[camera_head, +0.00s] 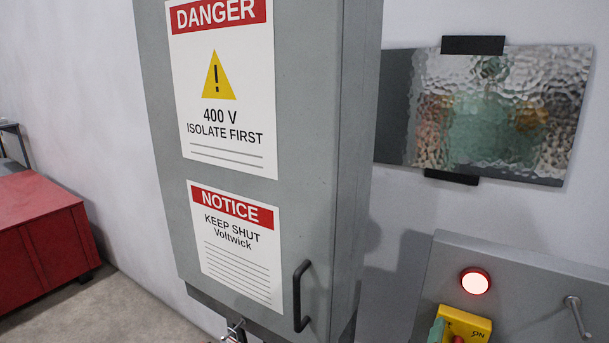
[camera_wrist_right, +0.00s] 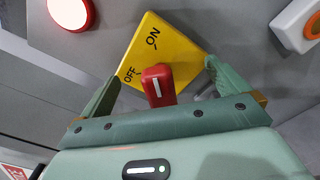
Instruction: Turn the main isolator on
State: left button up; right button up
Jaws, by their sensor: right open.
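The main isolator is a yellow plate (camera_head: 467,322) marked ON, at the lower right of the head view. In the right wrist view the yellow plate (camera_wrist_right: 178,48) shows both ON and OFF, with a red knob (camera_wrist_right: 157,82) bearing a white line. Which label the line points to, I cannot tell for sure. My right gripper (camera_wrist_right: 162,72) is open, its green fingers on either side of the red knob, with gaps visible. In the head view only a bit of a green finger shows beside the plate, and the knob is mostly cut off. My left gripper is out of view.
A lit red lamp (camera_head: 475,281) sits above the isolator on the grey panel (camera_head: 530,290). A metal lever (camera_head: 577,316) is to its right. A grey cabinet (camera_head: 310,150) with a black handle (camera_head: 300,296) stands left. A red chest (camera_head: 45,235) is far left.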

jog(key=v, duration=0.6)
jog(key=shift+b, duration=0.4)
jog(key=shift+s, duration=0.1)
